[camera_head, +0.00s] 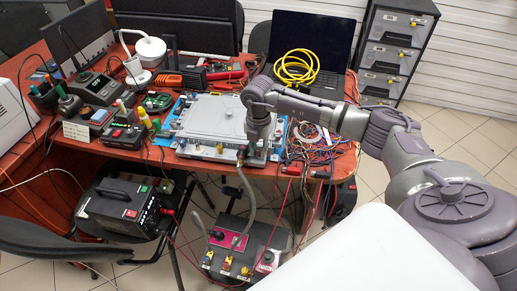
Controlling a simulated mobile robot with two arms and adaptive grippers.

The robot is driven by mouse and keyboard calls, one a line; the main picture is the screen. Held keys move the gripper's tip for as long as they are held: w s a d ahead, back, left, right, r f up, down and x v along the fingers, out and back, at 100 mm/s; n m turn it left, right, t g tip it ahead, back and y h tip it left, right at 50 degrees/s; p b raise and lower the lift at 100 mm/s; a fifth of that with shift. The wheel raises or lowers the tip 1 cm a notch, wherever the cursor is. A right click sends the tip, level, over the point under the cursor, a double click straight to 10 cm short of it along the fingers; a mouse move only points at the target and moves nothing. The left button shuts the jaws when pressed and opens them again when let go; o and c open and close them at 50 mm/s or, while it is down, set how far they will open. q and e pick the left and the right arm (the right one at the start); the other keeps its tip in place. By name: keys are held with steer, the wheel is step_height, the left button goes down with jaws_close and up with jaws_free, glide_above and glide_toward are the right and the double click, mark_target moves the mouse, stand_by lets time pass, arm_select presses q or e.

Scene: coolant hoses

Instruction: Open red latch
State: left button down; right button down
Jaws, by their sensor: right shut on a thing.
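My right gripper (243,153) is at the front edge of the grey metal unit (214,116) on the table, fingers pointing down. It is shut on the upper end of a grey hose (250,195), which hangs from it toward a dark box (259,233) on the floor. The fingertips are small and partly hidden. The dark box has a red-pink panel (223,236) and yellow fittings (227,263) on it. I cannot tell a red latch clearly at this size. My left gripper is not in view.
Loose coloured cables (312,146) lie on the table right of the unit. A laptop (314,42) with a yellow cable coil (296,67) stands behind. A black power supply (122,207) stands below the table at left. Red wires hang near the floor box.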

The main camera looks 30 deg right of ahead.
mark_target(259, 151)
steer(key=n+b, duration=0.1)
steer(key=n, duration=0.3)
steer(key=shift+d+b, duration=0.1)
steer(key=shift+b, duration=0.25)
steer(key=shift+n+b, duration=0.65)
steer(key=shift+n, duration=1.55)
steer(key=c, duration=1.3)
jaws_free()
steer(key=shift+r, duration=0.1)
steer(key=shift+r, duration=4)
